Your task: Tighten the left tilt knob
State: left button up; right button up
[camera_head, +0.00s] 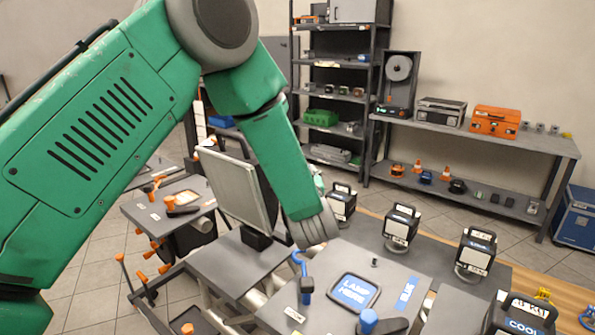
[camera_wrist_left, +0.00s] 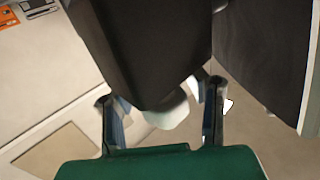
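A pale rounded knob (camera_wrist_left: 168,112) lies between the fingers, with no clear contact. I cannot tell if it is the left tilt knob. My right gripper is not in view.
A grey board with a "LAMP HERE" pad (camera_head: 354,291) is in front, with a blue-handled piece (camera_head: 305,280) and a blue knob (camera_head: 368,321). Several black lamps, one of them here (camera_head: 401,226), stand to the right. Shelves (camera_head: 335,95) and a bench (camera_head: 475,135) are behind.

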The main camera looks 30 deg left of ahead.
pick_arm(q)
jog(key=shift+d+r, duration=0.25)
jog(key=v, duration=1.1)
jog(key=shift+s+f, duration=0.2)
jog(key=shift+s, duration=0.15)
